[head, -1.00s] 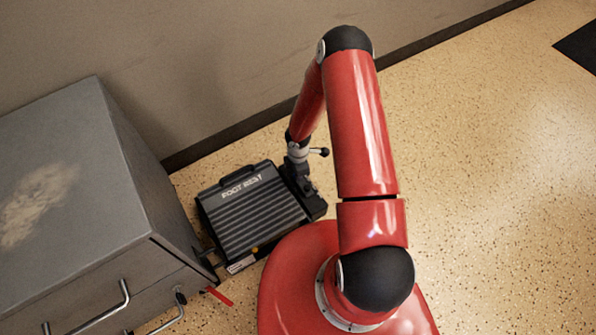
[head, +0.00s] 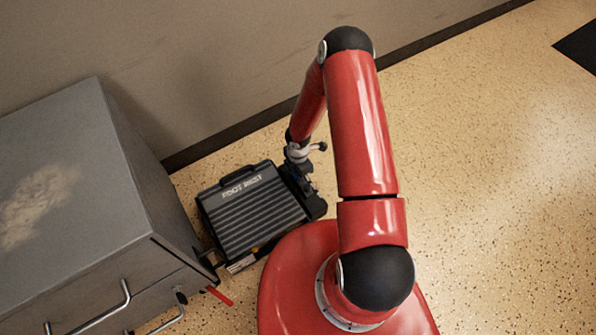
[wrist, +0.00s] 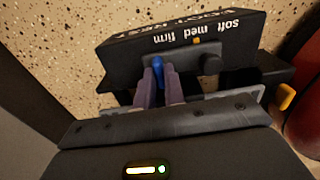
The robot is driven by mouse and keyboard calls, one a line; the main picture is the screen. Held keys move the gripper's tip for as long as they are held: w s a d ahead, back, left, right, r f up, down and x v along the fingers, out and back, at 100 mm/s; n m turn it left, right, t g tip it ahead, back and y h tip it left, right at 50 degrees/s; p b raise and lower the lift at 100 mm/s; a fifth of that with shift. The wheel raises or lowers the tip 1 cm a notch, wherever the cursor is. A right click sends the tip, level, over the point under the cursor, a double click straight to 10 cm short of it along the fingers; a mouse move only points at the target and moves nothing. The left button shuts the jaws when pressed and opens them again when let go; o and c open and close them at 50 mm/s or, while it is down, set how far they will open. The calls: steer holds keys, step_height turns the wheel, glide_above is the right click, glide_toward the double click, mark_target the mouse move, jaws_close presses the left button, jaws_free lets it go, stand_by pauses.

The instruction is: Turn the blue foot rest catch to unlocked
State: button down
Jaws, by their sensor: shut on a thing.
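The foot rest (head: 252,212) is a dark, ribbed block on the floor between the grey cabinet and my red base. In the wrist view, its side (wrist: 130,52) carries the words soft, med and firm. The blue catch (wrist: 158,70) stands out from that side. My gripper (wrist: 159,78) is shut on the blue catch, one finger on each side of it. Its lower part is hidden by the fingers. In the head view my gripper is small and dark at the foot rest's right end, and the catch is hard to make out.
A round dark knob (wrist: 210,63) sits right of the catch, close to my fingers. An orange tab (wrist: 287,96) is farther right. The grey cabinet (head: 70,170) stands left of the foot rest, and the wall is behind. Speckled floor (head: 490,190) is open to the right.

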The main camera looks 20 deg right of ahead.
steer(key=c, duration=1.5)
jaws_free()
step_height(320, 180, up, 8)
steer(key=shift+f+p, duration=0.15)
steer(key=shift+p, duration=0.45)
steer(key=s+d+r+m+t+h, duration=0.1)
steer(key=d+r+m, duration=0.15)
steer(key=r, duration=0.65)
steer(key=d+r+m+t+h, duration=0.1)
steer(key=r+m, duration=0.3)
steer(key=r, duration=0.6)
steer(key=s+d+r+m+h, duration=0.1)
steer(key=d+r+m, duration=0.15)
steer(key=r, duration=0.65)
steer(key=s+a+r+m+t+y, duration=0.1)
steer(key=s+a+r+m, duration=0.1)
steer(key=s+r+m, duration=0.2)
steer(key=s+a+r+m+t+y, duration=0.1)
steer(key=s+r+m, duration=0.3)
steer(key=s+r, duration=0.3)
steer(key=s+a+r+m+t+y, duration=0.1)
steer(key=s+r+m, duration=0.3)
steer(key=s, duration=0.5)
steer(key=shift+a+r+t, duration=0.3)
steer(key=shift+a+r, duration=0.5)
steer(key=shift+r, duration=0.3)
